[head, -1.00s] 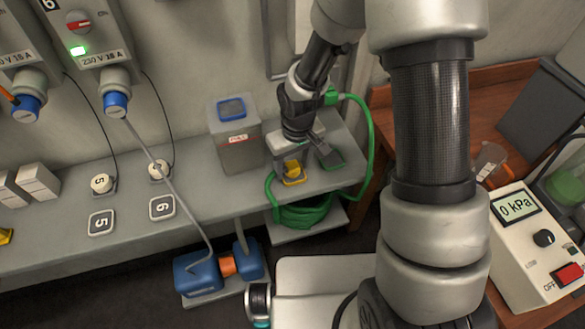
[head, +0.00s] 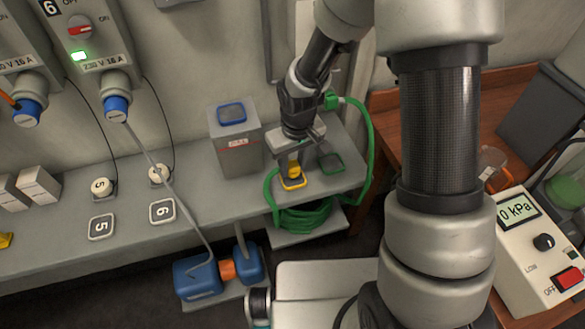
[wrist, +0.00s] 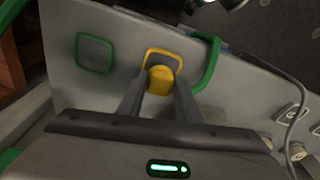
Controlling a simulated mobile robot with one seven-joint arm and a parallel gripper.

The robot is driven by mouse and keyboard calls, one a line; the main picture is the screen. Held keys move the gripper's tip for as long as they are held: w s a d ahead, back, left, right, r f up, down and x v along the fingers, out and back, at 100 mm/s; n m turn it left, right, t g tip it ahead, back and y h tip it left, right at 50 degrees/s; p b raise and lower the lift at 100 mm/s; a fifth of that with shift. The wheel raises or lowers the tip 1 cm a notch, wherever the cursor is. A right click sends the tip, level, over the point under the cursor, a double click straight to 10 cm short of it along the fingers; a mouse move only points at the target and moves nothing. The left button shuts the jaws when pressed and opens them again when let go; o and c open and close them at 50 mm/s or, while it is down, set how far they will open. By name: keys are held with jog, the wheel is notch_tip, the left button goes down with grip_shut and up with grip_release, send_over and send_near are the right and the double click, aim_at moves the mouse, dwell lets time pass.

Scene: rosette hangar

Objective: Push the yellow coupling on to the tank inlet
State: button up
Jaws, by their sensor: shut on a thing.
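The yellow coupling (head: 294,169) is between the fingers of my gripper (head: 293,166), which is shut on it. It is just above or at the yellow square outline (head: 293,184) on the grey bench; any gap is too small to tell. In the wrist view the coupling (wrist: 159,80) sits between my fingertips (wrist: 160,88), with the outline (wrist: 163,54) behind it. A grey tank (head: 237,155) with a blue-framed top stands left of my gripper. I cannot make out a tank inlet.
A green outline (head: 331,163) lies on the bench right of the yellow one. A green hose (head: 372,150) loops down the bench's right side to a coil (head: 305,217) below. A cabinet with a 0 kPa display (head: 519,210) stands right. The bench front is fairly clear.

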aim_at(293, 164)
notch_tip(293, 164, up, 8)
jog(key=shift+r, duration=0.1)
jog(key=shift+p, duration=0.3)
